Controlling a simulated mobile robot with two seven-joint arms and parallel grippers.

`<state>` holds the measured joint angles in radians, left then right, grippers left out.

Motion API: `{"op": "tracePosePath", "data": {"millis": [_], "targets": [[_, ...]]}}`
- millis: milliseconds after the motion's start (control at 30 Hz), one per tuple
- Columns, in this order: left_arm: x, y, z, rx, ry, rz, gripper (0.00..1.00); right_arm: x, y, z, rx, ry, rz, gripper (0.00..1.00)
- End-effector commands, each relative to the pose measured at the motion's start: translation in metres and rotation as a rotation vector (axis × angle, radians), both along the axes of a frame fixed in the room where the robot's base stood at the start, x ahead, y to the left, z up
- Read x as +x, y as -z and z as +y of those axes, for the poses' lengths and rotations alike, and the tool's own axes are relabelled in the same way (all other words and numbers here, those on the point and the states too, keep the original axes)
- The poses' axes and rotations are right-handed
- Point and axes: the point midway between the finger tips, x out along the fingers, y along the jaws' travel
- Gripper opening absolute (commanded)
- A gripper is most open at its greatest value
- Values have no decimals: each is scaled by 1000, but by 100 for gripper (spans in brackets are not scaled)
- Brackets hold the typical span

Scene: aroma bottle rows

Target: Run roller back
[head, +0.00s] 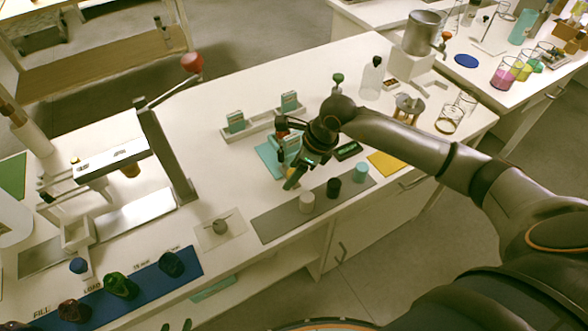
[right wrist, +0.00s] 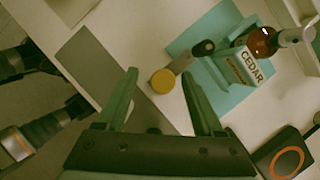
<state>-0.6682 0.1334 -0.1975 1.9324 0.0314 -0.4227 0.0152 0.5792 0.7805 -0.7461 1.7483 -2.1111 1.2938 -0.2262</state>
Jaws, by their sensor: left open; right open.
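The roller, with a dark handle and a yellow round end (right wrist: 163,81), shows in the right wrist view beside a teal cradle (right wrist: 240,22). In the head view my right gripper (head: 293,177) hangs over the front of the teal cradle (head: 268,157) and hides most of the bottle and the roller. My left gripper (head: 176,326) is open and empty at the bottom edge.
A grey mat (head: 275,222) with white, dark and teal caps lies in front. Behind the cradle is a rack (head: 262,122) with two cards. A lever press (head: 165,155) and blue mat (head: 185,268) stand left. A yellow pad (head: 388,164) lies right.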

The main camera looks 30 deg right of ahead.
Motion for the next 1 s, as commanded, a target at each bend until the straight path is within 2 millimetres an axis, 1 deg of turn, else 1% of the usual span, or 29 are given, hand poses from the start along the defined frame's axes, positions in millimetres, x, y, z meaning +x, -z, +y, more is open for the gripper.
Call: {"op": "tracePosePath", "data": {"millis": [133, 233, 367, 500, 700, 833, 1000], "targets": [[0, -1, -1, -1, 1, -3, 50, 0, -2, -2, -2, 2, 0, 69], [0, -2, -1, -2, 1, -4, 50, -1, -10, -5, -2, 2, -3, 69], [0, -2, -1, -3, 2, -4, 50, -7, -32, -12, -3, 0, -5, 69], [0, -2, -2, -3, 2, -3, 50, -15, -61, -21, -2, 1, -6, 69], [0, -1, -2, -3, 2, -3, 50, -25, -96, -31, -3, 1, -4, 69], [0, -1, -2, -3, 3, -2, 50, -29, -110, -35, 0, 1, -2, 69], [0, 0, -2, -3, 3, 0, 50, -31, -116, -37, -2, -1, 0, 69]]}}
